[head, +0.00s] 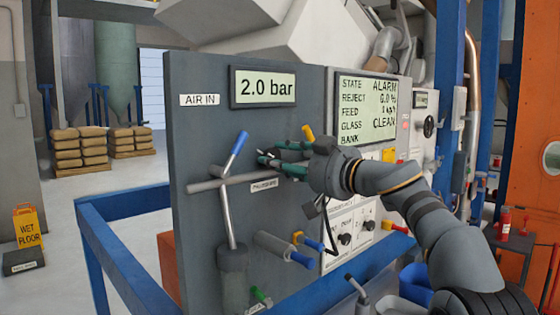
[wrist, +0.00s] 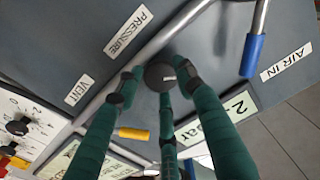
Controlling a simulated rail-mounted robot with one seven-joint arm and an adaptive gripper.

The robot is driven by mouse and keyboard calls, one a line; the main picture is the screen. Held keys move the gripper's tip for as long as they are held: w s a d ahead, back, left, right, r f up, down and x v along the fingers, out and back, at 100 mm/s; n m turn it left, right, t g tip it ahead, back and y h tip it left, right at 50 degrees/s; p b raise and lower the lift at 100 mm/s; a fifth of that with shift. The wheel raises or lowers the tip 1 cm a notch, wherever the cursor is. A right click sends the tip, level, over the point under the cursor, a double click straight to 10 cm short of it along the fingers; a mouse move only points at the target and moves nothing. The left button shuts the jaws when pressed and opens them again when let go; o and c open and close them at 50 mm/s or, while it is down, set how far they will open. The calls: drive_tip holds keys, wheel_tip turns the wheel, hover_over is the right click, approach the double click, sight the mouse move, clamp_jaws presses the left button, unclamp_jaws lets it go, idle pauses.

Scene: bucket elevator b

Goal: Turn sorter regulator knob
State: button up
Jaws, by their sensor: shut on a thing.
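The regulator knob (wrist: 160,76) is a dark round knob on the grey panel, by the PRESSURE label (wrist: 129,30). In the wrist view my gripper (wrist: 160,82) has its green fingers closed around the knob. In the head view my gripper (head: 268,160) reaches the panel from the right, just above the horizontal pipe; its fingers largely hide the knob there. The pressure display (head: 264,87) above reads 2.0 bar.
A blue-handled lever (head: 239,143) stands left of my gripper, a yellow-handled one (head: 308,132) close above right. The pipe (head: 225,184) runs just below. A status screen (head: 367,108) reads ALARM. A blue rail (head: 120,260) stands in front at left.

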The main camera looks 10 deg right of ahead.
drive_tip(key=shift+f, duration=0.25)
drive_tip(key=shift+a+r+m+b, duration=0.1)
drive_tip(key=shift+m+b, duration=0.5)
drive_tip(key=shift+m, duration=4.35)
drive_tip(key=shift+a+r+m+b, duration=0.1)
drive_tip(key=shift+m+b, duration=0.45)
drive_tip(key=shift+m, duration=4.4)
drive_tip(key=shift+s, duration=0.1)
drive_tip(key=o, duration=1.1)
drive_tip(key=shift+r, duration=0.1)
drive_tip(key=shift+s+d, duration=0.1)
drive_tip(key=shift+d, duration=0.05)
